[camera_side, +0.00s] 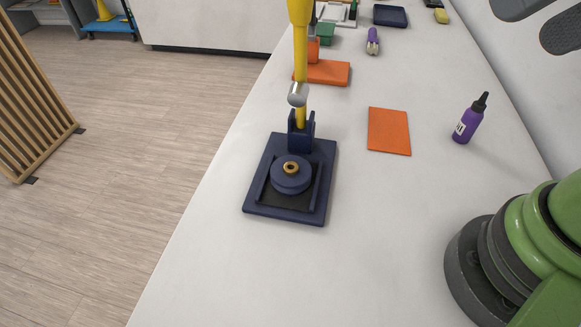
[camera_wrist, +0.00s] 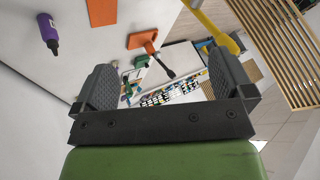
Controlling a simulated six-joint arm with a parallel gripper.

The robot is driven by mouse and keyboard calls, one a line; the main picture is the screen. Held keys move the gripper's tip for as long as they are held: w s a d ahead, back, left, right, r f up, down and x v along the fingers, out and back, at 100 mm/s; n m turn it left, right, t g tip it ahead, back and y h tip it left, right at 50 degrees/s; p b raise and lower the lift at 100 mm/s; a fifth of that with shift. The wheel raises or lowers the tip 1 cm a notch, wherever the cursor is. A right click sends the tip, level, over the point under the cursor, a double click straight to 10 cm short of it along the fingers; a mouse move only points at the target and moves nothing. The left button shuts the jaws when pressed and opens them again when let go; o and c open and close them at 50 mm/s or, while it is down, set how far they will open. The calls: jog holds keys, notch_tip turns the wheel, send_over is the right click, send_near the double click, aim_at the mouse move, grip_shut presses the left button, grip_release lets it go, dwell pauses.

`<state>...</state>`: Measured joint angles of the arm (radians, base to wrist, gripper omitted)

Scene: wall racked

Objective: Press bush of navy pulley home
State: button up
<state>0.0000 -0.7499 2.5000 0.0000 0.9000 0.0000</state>
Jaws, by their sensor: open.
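In the side view a navy pulley (camera_side: 291,178) lies flat in the black recess of a navy press base (camera_side: 257,206). A brass bush (camera_side: 291,167) shows at the pulley's centre, its ring facing up; how deep it sits I cannot tell. A yellow lever (camera_side: 300,50) stands upright from the navy post (camera_side: 301,138) behind the pulley, with a silver cylinder (camera_side: 298,94) on it; its top leaves the frame. My gripper (camera_wrist: 160,65) is open and empty in the wrist view. Two dark finger-like parts show at the side view's upper right, well away from the pulley.
An orange mat (camera_side: 389,131) lies right of the press and a purple bottle (camera_side: 469,118) stands farther right. Behind stand an orange-based fixture (camera_side: 325,73), a green block (camera_side: 326,33) and a dark tray (camera_side: 390,15). The bench in front of the press is clear.

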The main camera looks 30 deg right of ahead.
jog(key=c, duration=1.1)
jog(key=shift+w+r, duration=0.15)
jog(key=shift+r, duration=0.05)
jog(key=c, duration=0.3)
jog(key=w+r+n, duration=0.1)
jog(key=w+r, duration=0.1)
jog(key=shift+w+a+r+g, duration=0.1)
jog(key=shift+w+r+g, duration=0.2)
jog(key=shift+g, duration=0.1)
grip_shut()
jog(key=w+d+r+n+g+y, duration=0.1)
jog(key=w+r+n+g+y, duration=0.2)
jog(key=w, duration=0.6)
jog(key=w+d+r+n+g+y, duration=0.1)
jog(key=w+r+n+y, duration=0.15)
jog(key=w+n, duration=0.55)
jog(key=w+a+f+m, duration=0.2)
jog(key=a+f, duration=0.7)
jog(key=shift+a+h, duration=0.15)
jog(key=shift+h, duration=0.3)
